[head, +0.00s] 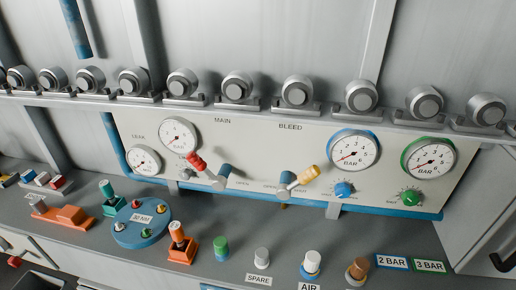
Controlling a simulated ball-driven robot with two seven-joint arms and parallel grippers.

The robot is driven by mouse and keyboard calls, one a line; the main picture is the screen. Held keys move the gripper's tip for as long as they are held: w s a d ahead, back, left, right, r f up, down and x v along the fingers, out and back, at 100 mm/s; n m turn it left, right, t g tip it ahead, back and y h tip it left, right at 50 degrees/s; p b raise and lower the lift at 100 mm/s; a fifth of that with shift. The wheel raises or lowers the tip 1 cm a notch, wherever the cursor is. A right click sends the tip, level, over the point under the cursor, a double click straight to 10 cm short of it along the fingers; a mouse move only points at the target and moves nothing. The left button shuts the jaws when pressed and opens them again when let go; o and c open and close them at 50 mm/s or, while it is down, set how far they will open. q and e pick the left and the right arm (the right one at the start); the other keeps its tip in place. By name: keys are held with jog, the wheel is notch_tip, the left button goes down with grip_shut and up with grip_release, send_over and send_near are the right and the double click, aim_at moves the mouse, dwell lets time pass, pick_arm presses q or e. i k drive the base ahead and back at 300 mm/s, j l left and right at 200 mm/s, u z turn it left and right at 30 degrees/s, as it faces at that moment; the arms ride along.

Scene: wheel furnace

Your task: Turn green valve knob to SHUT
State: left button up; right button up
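The green valve knob (411,197) is on the right end of the pale upright panel, below the green-rimmed BAR gauge (428,158). Small marks sit beside the knob, but they are too small to read, and I cannot tell which way it is turned. The gauge's red needle points to the lower left. Neither of my grippers shows in the head view, and nothing touches the knob.
A blue knob (344,189) sits left of the green knob, under a blue-rimmed gauge (353,151). Several fittings stand on the grey bench (325,240) below.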

aim_at(411, 198)
jog(key=z, duration=1.4)
